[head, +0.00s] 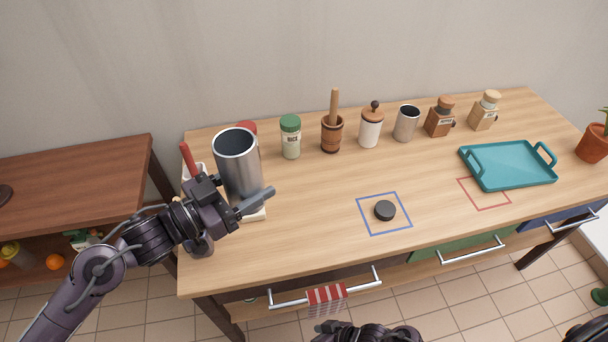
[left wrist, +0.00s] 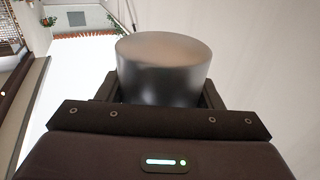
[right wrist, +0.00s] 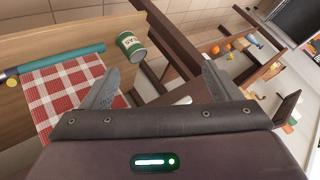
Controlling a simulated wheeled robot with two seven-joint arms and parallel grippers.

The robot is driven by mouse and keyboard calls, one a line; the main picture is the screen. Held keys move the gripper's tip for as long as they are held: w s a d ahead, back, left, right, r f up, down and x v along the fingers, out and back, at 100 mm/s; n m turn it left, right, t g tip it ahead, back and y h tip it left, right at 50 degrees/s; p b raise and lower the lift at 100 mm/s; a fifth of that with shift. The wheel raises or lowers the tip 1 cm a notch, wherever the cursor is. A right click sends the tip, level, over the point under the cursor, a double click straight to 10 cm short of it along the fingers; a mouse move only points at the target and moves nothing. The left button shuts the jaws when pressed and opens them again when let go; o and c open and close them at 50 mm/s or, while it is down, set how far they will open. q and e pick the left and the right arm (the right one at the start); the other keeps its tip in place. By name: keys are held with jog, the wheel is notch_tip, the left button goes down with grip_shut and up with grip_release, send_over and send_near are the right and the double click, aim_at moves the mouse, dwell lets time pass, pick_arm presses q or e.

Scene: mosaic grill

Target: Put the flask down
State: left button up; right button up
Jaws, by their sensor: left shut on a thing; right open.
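The flask, a tall steel cylinder (head: 239,165) with an open dark top, stands upright at the table's left end. My left gripper (head: 232,196) is shut on it from the front left. The left wrist view shows the steel cylinder (left wrist: 165,75) between the fingers. Its bottom is hidden by the gripper, so I cannot tell whether it touches anything below. A white flat piece (head: 254,214) shows under it. My right gripper (right wrist: 160,88) is open and empty, low in front of the table beside a checkered cloth (right wrist: 68,85).
A black disc (head: 385,210) lies inside a blue outlined square (head: 371,230). A red outlined square (head: 484,204) lies partly under a teal tray (head: 510,177). Jars, a mortar (head: 332,136) and a steel cup (head: 406,124) line the back.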

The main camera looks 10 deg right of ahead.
pick_arm(q)
jog(key=shift+r, duration=0.1)
pick_arm(e)
jog(key=w+a+r+n+y, duration=0.15)
jog(key=a+r, duration=0.25)
jog(key=r, duration=0.6)
jog(key=n+t+y, duration=0.5)
jog(key=n+y, duration=0.1)
jog(key=n, duration=0.1)
send_near(234, 159)
notch_tip(234, 159, down, 3)
jog(key=w, duration=0.3)
jog(key=shift+h, duration=0.25)
jog(key=x, duration=1)
jog(key=shift+w+a, duration=0.2)
jog(key=shift+a, duration=0.15)
